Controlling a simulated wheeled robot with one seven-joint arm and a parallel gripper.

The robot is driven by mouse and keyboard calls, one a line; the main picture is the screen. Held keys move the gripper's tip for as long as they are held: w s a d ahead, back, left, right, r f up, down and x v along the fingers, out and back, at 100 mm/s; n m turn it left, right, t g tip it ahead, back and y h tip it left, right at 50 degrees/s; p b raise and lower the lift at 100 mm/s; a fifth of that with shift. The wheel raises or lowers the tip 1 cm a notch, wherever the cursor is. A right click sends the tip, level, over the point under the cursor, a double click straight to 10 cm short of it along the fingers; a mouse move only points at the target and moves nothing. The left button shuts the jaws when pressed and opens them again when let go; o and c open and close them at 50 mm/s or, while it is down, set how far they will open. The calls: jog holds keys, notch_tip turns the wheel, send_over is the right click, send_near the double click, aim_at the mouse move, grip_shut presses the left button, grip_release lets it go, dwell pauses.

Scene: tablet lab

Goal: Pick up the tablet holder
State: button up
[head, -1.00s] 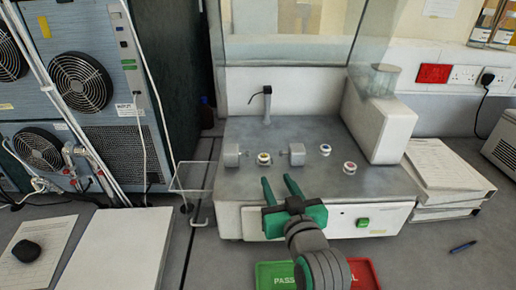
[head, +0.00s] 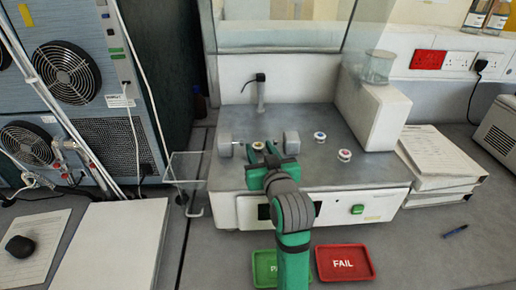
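A small round white holder with a yellow-orange centre (head: 258,145) sits on the grey top of the bench machine (head: 230,180), between two grey jaw blocks. Two similar holders stand to its right, one with a blue centre (head: 319,136) and one with a red centre (head: 344,155). My green gripper (head: 262,150) is open, with its fingers pointing away toward the yellow-orange holder. The fingertips are at or just in front of that holder. I cannot tell whether they touch it, and its lower part is partly hidden.
The left jaw block (head: 224,144) and right jaw block (head: 291,142) stand close to the fingers. A thin upright post (head: 261,95) is behind. Green (head: 264,265) and red (head: 345,262) trays lie in front of the machine. Paper stacks (head: 440,160) are at right.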

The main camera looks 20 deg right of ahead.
jog(key=shift+w, duration=0.3)
jog(key=c, duration=0.9)
jog(key=shift+o, duration=0.2)
